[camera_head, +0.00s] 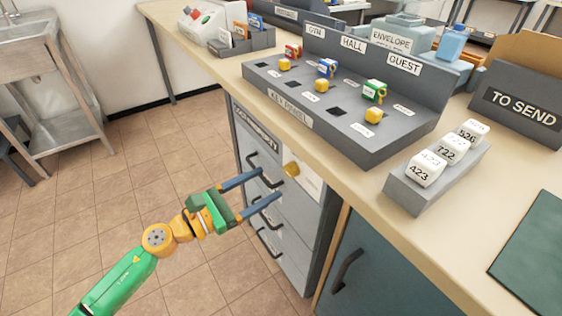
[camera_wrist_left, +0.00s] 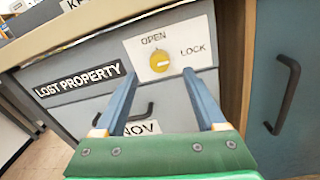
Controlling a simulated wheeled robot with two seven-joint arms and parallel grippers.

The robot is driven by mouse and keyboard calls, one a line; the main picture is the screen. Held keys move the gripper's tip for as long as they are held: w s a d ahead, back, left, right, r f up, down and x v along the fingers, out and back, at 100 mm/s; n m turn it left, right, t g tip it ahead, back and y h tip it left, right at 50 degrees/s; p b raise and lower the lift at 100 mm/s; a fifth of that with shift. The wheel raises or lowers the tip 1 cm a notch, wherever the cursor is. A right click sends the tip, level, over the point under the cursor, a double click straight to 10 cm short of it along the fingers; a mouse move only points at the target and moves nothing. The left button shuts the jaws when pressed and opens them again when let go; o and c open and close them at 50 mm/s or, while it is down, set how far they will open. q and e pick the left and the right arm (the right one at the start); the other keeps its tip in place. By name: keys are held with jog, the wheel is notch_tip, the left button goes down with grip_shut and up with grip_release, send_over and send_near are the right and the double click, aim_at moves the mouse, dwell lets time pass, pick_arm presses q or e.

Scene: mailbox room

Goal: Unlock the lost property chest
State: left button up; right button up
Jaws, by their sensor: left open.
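The lost property chest is a grey cabinet (camera_head: 262,158) with several dark-handled drawers, under the counter. Its top front bears a black LOST PROPERTY label (camera_wrist_left: 80,86). A yellow knob (camera_head: 291,169) sits on a white plate at the right of the top front. In the left wrist view the knob (camera_wrist_left: 159,62) has OPEN printed above it and LOCK to its right. I cannot tell which word it points to. My left gripper (camera_head: 268,184) is open and empty, in front of the chest and short of the knob. Its blue fingers (camera_wrist_left: 160,74) frame the knob in the wrist view.
The counter (camera_head: 345,190) overhangs the chest. On it stand a grey key panel (camera_head: 325,130) with coloured keys, a rack of numbered white tags (camera_head: 425,170) and a TO SEND box (camera_head: 515,105). A teal cabinet (camera_head: 375,265) adjoins at right. Tiled floor (camera_head: 110,200) is clear at left.

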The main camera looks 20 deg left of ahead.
aim_at(287, 172)
pick_arm(q)
jog(key=p+x, duration=0.1)
jog(key=x, duration=0.4)
jog(key=shift+w+d+f, duration=0.1)
jog(key=shift+w+d, duration=0.05)
jog(key=shift+w, duration=0.15)
grip_shut()
